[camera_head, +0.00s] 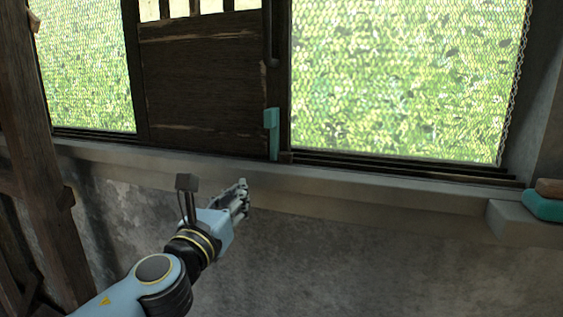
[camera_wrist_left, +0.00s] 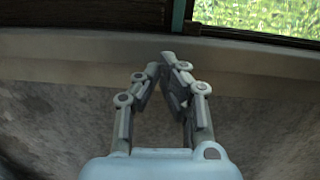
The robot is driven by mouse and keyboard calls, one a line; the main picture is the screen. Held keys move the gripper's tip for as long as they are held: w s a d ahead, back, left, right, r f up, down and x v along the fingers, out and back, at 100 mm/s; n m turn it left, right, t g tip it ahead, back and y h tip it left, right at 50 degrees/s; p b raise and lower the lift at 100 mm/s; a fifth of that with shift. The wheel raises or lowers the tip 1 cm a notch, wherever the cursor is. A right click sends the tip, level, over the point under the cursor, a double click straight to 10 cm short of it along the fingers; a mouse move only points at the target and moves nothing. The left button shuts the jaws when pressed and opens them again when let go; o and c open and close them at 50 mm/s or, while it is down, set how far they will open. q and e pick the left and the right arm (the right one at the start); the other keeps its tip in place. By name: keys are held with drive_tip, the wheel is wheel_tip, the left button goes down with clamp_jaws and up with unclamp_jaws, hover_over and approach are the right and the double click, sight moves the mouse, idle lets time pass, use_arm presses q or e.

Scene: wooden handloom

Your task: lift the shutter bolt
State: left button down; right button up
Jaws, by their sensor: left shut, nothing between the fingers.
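A teal shutter bolt (camera_head: 273,133) stands upright at the lower right edge of the dark wooden shutter (camera_head: 200,85), its lower end near the sill. Only a narrow teal strip of the bolt (camera_wrist_left: 178,17) shows at the top of the left wrist view. My left gripper (camera_head: 244,184) is below and left of the bolt, in front of the sill's front edge and apart from the bolt. In the left wrist view its fingertips (camera_wrist_left: 166,62) are together with nothing between them. My right gripper is not in view.
A pale sill (camera_head: 370,190) runs across under the windows. Wire-mesh windows (camera_head: 400,75) flank the shutter. A dark wooden post (camera_head: 45,170) stands at the left. A teal object (camera_head: 543,206) with a brown piece on top rests on a ledge at the right.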

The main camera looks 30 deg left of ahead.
use_arm(q)
drive_tip(key=shift+m+t, duration=0.4)
drive_tip(key=shift+t, duration=0.2)
drive_tip(key=r, duration=0.1)
drive_tip(key=d+r, duration=0.1)
drive_tip(key=r, duration=0.2)
drive_tip(key=shift+d+r, duration=0.25)
drive_tip(key=shift+r, duration=0.05)
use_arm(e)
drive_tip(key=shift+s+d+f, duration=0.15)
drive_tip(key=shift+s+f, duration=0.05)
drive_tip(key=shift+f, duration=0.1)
use_arm(q)
drive_tip(key=shift+r, duration=0.1)
drive_tip(key=p, duration=0.1)
approach(270, 136)
drive_tip(key=x, duration=0.4)
drive_tip(key=shift+w+a+r, duration=0.1)
drive_tip(key=shift+w+r, duration=0.1)
drive_tip(key=shift+w, duration=0.1)
drive_tip(key=shift+w+a, duration=0.15)
drive_tip(key=shift+w, duration=0.45)
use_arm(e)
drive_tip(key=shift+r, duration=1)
